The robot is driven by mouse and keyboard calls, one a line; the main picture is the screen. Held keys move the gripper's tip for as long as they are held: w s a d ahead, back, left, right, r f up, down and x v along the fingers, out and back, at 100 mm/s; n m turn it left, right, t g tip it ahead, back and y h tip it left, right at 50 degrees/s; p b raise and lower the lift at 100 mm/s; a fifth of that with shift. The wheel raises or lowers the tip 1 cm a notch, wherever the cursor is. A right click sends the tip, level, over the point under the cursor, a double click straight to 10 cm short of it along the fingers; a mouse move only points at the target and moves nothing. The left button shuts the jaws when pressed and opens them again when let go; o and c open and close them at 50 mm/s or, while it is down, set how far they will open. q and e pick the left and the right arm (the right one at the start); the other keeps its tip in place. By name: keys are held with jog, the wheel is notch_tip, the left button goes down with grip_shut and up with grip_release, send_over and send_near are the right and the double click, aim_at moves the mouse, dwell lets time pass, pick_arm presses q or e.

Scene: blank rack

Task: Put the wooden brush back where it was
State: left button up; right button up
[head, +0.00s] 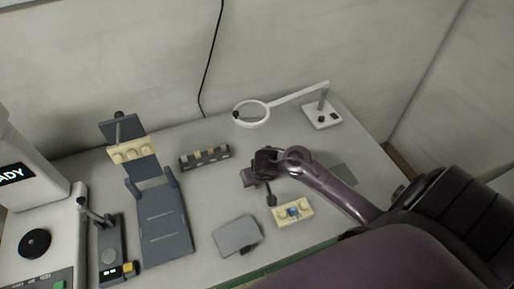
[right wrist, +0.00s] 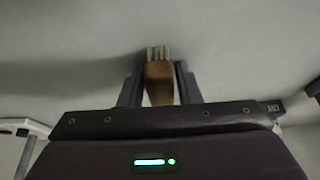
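The wooden brush (right wrist: 159,82) shows in the right wrist view, with a brown wooden body and pale bristles pointing away from my wrist. My right gripper (right wrist: 160,88) has a finger against each side of it and appears shut on it. In the head view my right gripper (head: 258,172) hangs over the middle of the table, right of the dark slotted rack (head: 205,158). The brush cannot be made out there. My left gripper is not in view.
A cream block with a blue part (head: 292,212) and a grey plate (head: 237,235) lie near the front edge. A white ring lamp (head: 322,115) stands behind. A dark grey stand (head: 163,222) and a white machine (head: 30,165) occupy the left. A flat grey pad (head: 343,174) lies right.

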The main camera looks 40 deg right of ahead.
jog(key=shift+o, duration=1.3)
jog(key=shift+r, duration=0.2)
jog(key=p+v, duration=0.4)
jog(key=v, duration=0.8)
jog(key=shift+p, duration=0.4)
